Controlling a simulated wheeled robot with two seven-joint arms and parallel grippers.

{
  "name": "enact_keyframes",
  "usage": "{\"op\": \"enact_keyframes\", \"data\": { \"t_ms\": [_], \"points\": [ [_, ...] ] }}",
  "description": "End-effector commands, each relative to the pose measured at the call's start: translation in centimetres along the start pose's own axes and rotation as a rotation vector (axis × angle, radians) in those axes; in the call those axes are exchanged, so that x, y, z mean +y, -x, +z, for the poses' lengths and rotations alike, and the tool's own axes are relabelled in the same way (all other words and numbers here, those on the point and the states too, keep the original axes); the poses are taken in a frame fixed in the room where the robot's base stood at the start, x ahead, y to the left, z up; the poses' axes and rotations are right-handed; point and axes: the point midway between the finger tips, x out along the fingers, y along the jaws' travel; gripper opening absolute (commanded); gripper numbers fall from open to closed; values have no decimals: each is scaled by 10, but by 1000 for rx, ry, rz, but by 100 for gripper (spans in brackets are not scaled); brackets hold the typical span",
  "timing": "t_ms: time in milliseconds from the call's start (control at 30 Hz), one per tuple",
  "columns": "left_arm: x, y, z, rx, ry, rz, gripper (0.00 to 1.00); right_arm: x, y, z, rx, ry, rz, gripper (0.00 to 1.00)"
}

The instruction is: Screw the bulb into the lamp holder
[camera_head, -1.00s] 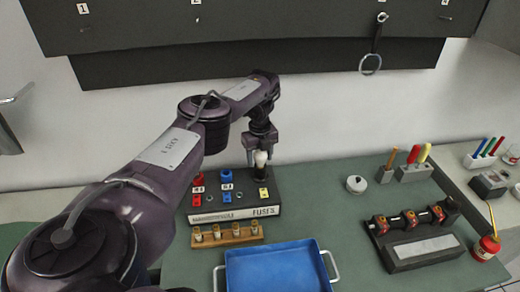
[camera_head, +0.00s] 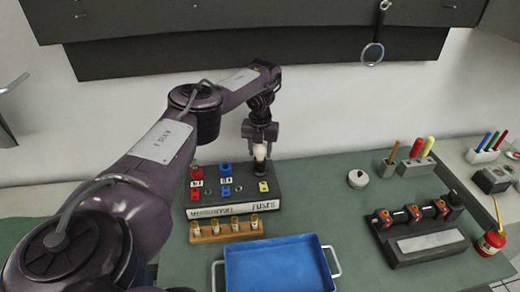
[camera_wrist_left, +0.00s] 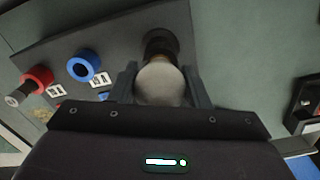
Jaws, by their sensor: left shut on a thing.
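The white bulb (camera_head: 259,152) is between the fingers of my left gripper (camera_head: 260,142), which is shut on it. The bulb is upright over the dark lamp holder (camera_head: 260,166) at the right end of the fuse box. In the left wrist view the bulb (camera_wrist_left: 160,82) lies between the two fingers, in line with the black round holder (camera_wrist_left: 160,42). My right gripper is not in view.
The fuse box (camera_head: 218,209) carries a red ring (camera_head: 196,171) and a blue ring (camera_head: 225,169).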

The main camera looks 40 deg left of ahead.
Motion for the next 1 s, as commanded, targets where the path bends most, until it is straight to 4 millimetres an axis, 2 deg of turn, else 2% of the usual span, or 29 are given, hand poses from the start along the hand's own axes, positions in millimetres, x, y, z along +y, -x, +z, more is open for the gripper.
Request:
{"op": "enact_keyframes", "data": {
  "t_ms": [167, 333, 567, 800, 1000],
  "points": [
    [0, 0, 0, -1, -106, 0, 23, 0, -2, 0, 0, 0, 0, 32],
    [0, 0, 0, 0, -314, 0, 23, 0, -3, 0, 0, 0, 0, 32],
    [0, 0, 0, -1, -477, 1, 23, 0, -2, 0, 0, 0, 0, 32],
    [-1, 0, 0, -1, -739, 1, 23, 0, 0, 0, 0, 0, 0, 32],
    [-1, 0, 0, -1, -761, 0, 23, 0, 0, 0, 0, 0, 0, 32]
  ]
}}
